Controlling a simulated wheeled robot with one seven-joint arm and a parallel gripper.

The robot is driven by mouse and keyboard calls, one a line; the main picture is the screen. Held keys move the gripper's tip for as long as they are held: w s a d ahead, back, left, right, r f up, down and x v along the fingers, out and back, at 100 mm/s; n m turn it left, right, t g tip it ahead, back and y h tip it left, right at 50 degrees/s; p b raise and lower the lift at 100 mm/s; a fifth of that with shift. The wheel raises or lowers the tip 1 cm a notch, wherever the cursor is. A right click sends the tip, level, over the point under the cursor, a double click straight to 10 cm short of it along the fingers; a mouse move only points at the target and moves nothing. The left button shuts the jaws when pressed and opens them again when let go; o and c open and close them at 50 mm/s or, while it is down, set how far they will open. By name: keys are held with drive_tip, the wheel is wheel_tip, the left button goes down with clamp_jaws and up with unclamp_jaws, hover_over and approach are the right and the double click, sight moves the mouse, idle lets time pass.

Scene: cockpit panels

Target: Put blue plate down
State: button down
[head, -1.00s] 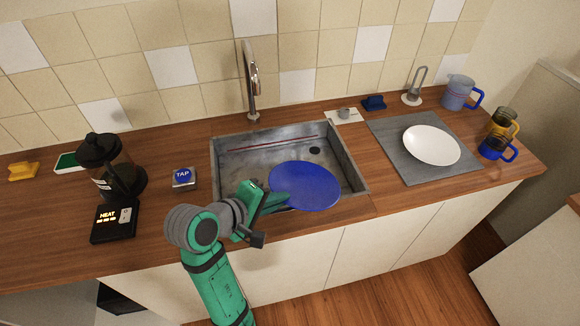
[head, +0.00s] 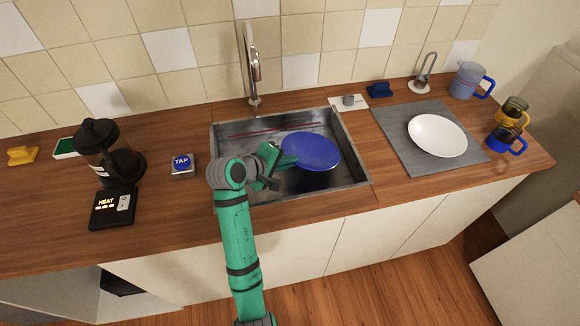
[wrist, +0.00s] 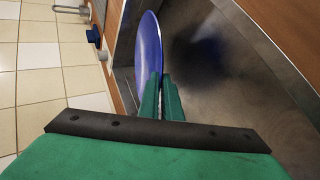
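The blue plate (head: 312,150) is over the metal sink (head: 240,145), and its outline lies within the basin in the head view. My gripper (head: 290,161) holds it by its left edge. In the wrist view the blue plate (wrist: 149,48) shows nearly edge-on, and the green fingers of my gripper (wrist: 161,82) are closed on its near rim. A dark shadow lies on the sink floor beside the plate, so the plate seems to be above the floor. The exact height is hard to tell.
A tall faucet (head: 252,65) stands behind the sink. A white plate (head: 437,135) lies on a grey mat (head: 400,150) to the right. A blue TAP button (head: 182,164) and a coffee press (head: 108,155) are on the left. The wooden counter in front of the sink is clear.

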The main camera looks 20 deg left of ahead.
drive_tip(key=shift+w+a+f, duration=0.15)
drive_tip(key=shift+w+f, duration=0.4)
drive_tip(key=shift+f, duration=1.5)
drive_tip(key=shift+f, duration=0.1)
drive_tip(key=c, duration=2)
unclamp_jaws()
drive_tip(key=shift+s+r, duration=0.2)
drive_tip(key=shift+r, duration=0.05)
drive_tip(key=v, duration=1.1)
drive_tip(key=shift+s+a+r, duration=0.1)
drive_tip(key=shift+s+r, duration=0.05)
drive_tip(key=shift+s, duration=0.15)
